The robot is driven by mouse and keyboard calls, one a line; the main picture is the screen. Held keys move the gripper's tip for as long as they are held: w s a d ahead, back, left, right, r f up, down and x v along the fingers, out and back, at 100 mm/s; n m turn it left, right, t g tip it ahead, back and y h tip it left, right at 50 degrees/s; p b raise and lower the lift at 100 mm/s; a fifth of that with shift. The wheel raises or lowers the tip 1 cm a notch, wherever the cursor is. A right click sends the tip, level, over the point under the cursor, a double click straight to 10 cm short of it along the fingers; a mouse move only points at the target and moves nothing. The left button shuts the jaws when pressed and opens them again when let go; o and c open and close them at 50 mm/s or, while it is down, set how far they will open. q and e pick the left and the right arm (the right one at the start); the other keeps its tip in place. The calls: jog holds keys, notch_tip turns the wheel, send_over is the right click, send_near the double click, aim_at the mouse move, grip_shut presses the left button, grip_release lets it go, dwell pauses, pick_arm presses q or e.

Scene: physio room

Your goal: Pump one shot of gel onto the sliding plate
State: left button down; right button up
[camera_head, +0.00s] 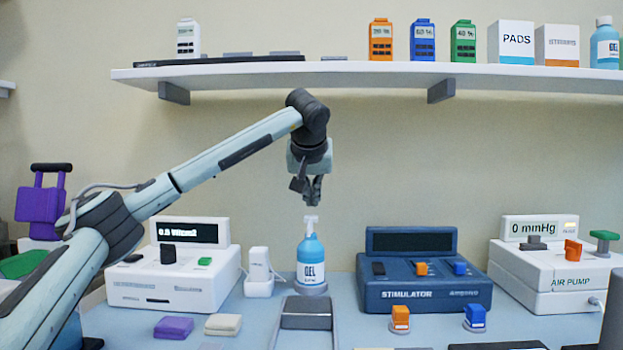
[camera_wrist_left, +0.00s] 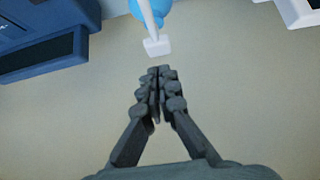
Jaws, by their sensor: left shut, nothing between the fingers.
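The blue gel bottle (camera_head: 311,262) with a white pump head (camera_head: 311,224) stands upright on a small round base on the bench. In the left wrist view its pump head (camera_wrist_left: 157,46) and a bit of the blue bottle (camera_wrist_left: 155,8) show at the top edge. My left gripper (camera_head: 314,203) points down just above the pump head, apart from it. Its fingers (camera_wrist_left: 157,75) are shut with nothing between them. A grey plate-like piece (camera_head: 307,306), seemingly the sliding plate, lies in front of the bottle and runs off the lower edge. I see no gel on it.
A white ultrasound-like unit (camera_head: 172,286) and a small white holder (camera_head: 259,272) stand left of the bottle. The blue stimulator (camera_head: 425,290) stands right, with the white air pump (camera_head: 557,276) beyond. A shelf (camera_head: 340,72) holding boxes and small devices hangs above.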

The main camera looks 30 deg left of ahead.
aim_at(313, 217)
pick_arm(q)
jog(key=shift+f, duration=0.95)
pick_arm(e)
jog(key=shift+r, duration=0.4)
pick_arm(q)
jog(key=shift+f, duration=1.05)
jog(key=shift+p, duration=0.3)
jog(key=shift+d+r, duration=0.1)
jog(key=shift+r, duration=0.15)
jog(key=w+a+r+p+v, duration=0.1)
jog(key=r+p+v, duration=0.1)
jog(key=v, duration=1.1)
jog(key=shift+w+a, duration=0.15)
jog(key=shift+w, duration=0.2)
pick_arm(e)
notch_tip(313, 217, down, 7)
jog(key=s+a, duration=0.1)
jog(key=shift+s+a+r+g, duration=0.15)
jog(key=shift+s+a+g, duration=0.05)
jog(key=shift+s+g, duration=0.1)
